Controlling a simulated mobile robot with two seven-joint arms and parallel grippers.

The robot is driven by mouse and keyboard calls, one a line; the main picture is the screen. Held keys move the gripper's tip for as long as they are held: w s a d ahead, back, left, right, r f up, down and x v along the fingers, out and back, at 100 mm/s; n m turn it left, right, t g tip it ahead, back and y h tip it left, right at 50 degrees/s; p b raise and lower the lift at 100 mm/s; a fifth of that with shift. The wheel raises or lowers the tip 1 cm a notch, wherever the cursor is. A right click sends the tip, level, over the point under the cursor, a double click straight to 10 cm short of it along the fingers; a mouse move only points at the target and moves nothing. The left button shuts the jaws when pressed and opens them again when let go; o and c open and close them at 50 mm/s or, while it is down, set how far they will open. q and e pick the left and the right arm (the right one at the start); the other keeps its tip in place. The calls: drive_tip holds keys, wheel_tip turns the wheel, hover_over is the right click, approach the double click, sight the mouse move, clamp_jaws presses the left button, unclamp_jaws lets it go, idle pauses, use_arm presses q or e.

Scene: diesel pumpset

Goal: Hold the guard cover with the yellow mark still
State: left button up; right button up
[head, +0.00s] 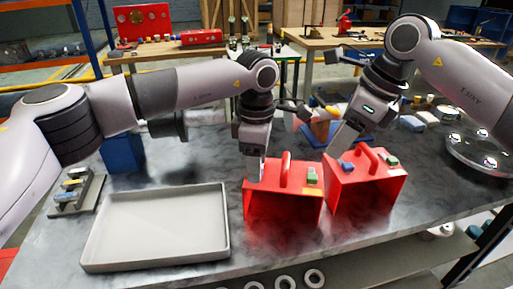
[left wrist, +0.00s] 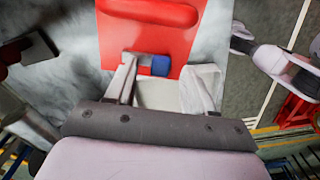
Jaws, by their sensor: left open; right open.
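Two red box-shaped guard covers with loop handles stand side by side on the grey bench. The left cover (head: 262,204) has a green block on top and a small yellow mark (head: 311,191) near its top front right edge. The right cover (head: 372,198) has blue and green blocks on top; I see no yellow mark on it. My left gripper (head: 255,172) is open at the left cover's back left corner. In the left wrist view, its fingers (left wrist: 165,80) straddle a blue block (left wrist: 160,65) at the red cover's edge (left wrist: 145,42). My right gripper (head: 338,148) is open above the right cover's back left edge.
An empty grey tray (head: 160,262) lies left of the covers. A grey block rack (head: 78,194) and a blue box (head: 122,152) stand farther left. A round metal dish (head: 476,152) is at the right. A blue tray (head: 315,138) lies behind the covers.

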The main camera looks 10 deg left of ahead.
use_arm(q)
drive_tip(key=shift+f, duration=0.25)
drive_tip(key=shift+c, duration=0.3)
clamp_jaws()
drive_tip(key=shift+c, duration=1)
unclamp_jaws()
clamp_jaws()
